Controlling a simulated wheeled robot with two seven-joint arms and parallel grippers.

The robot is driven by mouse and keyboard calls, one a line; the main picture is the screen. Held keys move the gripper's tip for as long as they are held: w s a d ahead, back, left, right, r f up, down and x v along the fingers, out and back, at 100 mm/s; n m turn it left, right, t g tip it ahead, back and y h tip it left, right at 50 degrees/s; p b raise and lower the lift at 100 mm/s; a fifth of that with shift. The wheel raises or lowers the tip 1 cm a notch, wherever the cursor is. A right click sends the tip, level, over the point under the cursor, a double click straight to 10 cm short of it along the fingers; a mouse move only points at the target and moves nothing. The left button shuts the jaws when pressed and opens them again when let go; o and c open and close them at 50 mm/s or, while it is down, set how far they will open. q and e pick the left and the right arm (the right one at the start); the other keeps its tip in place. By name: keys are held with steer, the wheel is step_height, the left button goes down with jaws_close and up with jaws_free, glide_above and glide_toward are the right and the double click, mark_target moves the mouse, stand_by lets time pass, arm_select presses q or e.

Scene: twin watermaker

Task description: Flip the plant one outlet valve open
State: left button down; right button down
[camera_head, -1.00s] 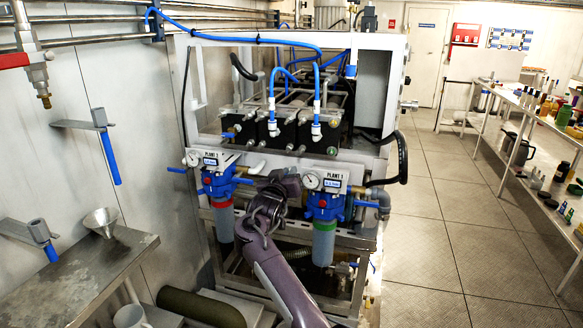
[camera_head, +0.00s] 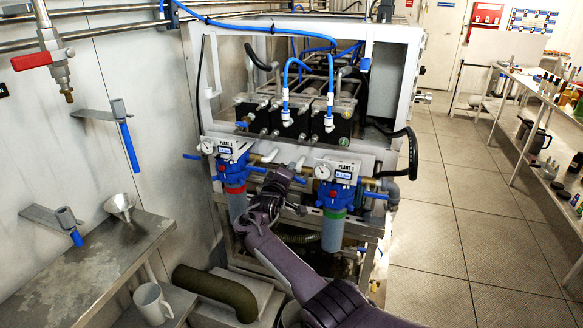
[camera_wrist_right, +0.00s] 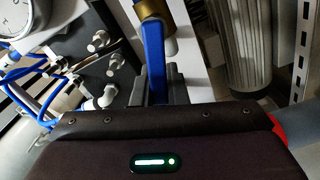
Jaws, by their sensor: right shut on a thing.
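My right gripper (camera_head: 282,176) reaches in from the lower right, between two blue-headed filter units labelled PLANT 1, the left unit (camera_head: 232,168) and the right unit (camera_head: 332,190). In the right wrist view its fingers (camera_wrist_right: 153,92) are shut on a blue valve lever (camera_wrist_right: 154,55), which runs up to a brass valve fitting (camera_wrist_right: 152,10). In the head view the gripper hides most of the held lever, so its exact angle is unclear. Other blue levers show at the far left (camera_head: 192,156) and right (camera_head: 375,195) of the units. My left gripper is not in view.
A white machine frame (camera_head: 395,60) with hoses stands behind the filters. Open tiled floor (camera_head: 470,215) and a loaded shelf lie to the right.

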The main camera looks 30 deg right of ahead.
steer(key=shift+w+f+n, duration=0.1)
steer(key=shift+f+n, duration=0.4)
steer(key=shift+n, duration=0.55)
steer(key=shift+w+f+n, duration=0.1)
steer(key=shift+f+n, duration=0.4)
steer(key=shift+n, duration=0.55)
steer(key=shift+s+a, duration=0.1)
steer(key=c, duration=1.7)
jaws_free()
steer(key=p+v, duration=0.1)
steer(key=v, duration=0.6)
steer(key=shift+s+a, duration=0.2)
steer(key=shift+a, duration=0.1)
steer(key=shift+f, duration=0.1)
